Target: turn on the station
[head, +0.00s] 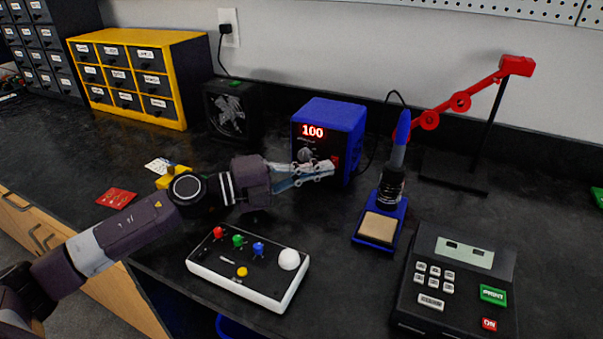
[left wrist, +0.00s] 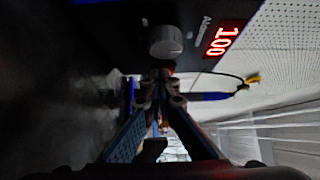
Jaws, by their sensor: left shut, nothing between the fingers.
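The blue soldering station (head: 336,118) stands on the dark bench near the wall. Its red display (head: 312,131) is lit and reads 100. A grey knob (head: 305,154) sits below the display, and a red part (head: 335,160) shows at the lower right of the front. My left gripper (head: 328,171) is shut and empty, its fingertips at the lower front of the station. In the left wrist view the fingertips (left wrist: 160,78) are close to the front panel, near the knob (left wrist: 166,42); I cannot tell whether they touch. My right gripper is not in view.
A soldering iron in its blue holder (head: 379,227) stands right of the station. A white control box (head: 245,283) lies in front of my left arm. A black calculator-like device (head: 455,285), a red-armed stand (head: 460,101), a black fan (head: 231,108) and a yellow drawer cabinet (head: 136,75) surround it.

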